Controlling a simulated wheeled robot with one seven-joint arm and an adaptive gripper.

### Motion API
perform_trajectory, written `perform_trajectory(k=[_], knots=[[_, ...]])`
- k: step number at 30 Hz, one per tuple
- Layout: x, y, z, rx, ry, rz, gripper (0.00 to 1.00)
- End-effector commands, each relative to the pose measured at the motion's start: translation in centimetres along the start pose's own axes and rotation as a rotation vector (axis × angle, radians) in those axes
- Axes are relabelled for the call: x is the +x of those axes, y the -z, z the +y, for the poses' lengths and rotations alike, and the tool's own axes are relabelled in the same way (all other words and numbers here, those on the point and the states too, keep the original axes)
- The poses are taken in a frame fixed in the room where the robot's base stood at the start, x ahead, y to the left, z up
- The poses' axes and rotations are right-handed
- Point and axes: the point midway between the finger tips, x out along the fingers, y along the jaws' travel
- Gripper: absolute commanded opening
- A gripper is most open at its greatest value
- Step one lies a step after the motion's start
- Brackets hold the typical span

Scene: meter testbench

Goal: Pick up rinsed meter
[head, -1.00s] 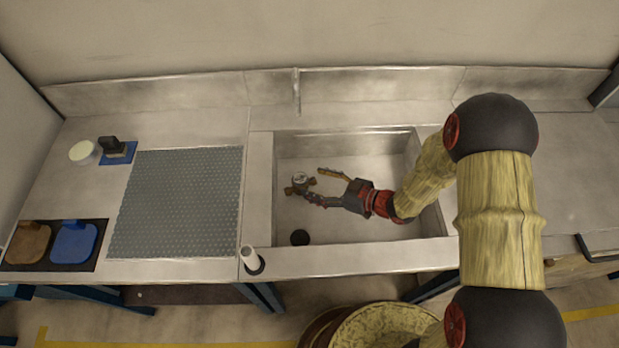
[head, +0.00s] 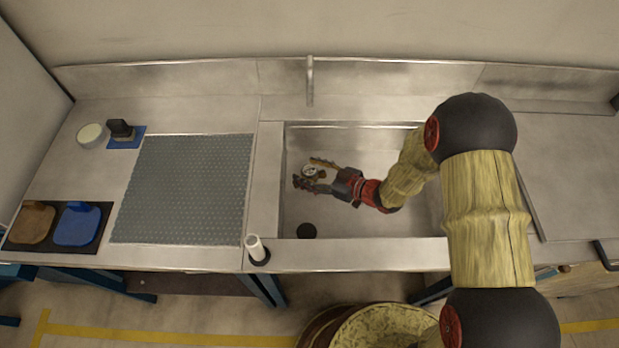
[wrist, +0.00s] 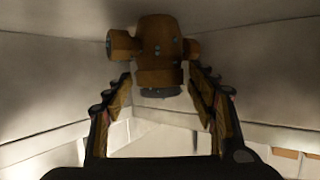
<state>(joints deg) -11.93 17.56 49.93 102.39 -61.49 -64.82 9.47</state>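My gripper (head: 304,172) reaches down into the sink from the right, with one finger on each side of the meter. In the wrist view the meter (wrist: 160,50) is at top centre, with side stubs and a dark lower end. The fingers of my gripper (wrist: 160,78) stand apart on both sides of it. A gap shows at the left finger; contact at the right finger is unclear. My gripper is open.
The sink walls surround my gripper; a dark drain (head: 306,231) is near the front. A faucet (head: 310,80) stands behind. A white cylinder (head: 255,248) is on the front rim. Left are a grey textured mat (head: 183,190), a black block (head: 121,130), a white round item (head: 92,135) and brown and blue pads.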

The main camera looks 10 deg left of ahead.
Motion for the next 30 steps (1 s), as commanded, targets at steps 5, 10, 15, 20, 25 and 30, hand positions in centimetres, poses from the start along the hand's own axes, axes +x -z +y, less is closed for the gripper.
perform_trajectory(k=[5,10,15,20,25,30], knots=[[-0.01,-0.01,0.01,0.0,0.0,0.0,0.45],[-0.01,-0.03,0.01,0.0,0.0,-0.001,0.35],[-0.01,-0.06,-0.02,0.0,0.0,-0.001,0.25],[-0.01,-0.08,-0.04,0.0,0.0,-0.001,0.16],[-0.01,-0.1,-0.05,0.001,0.001,-0.002,0.07],[-0.01,-0.01,-0.02,0.0,0.0,0.0,0.0]])
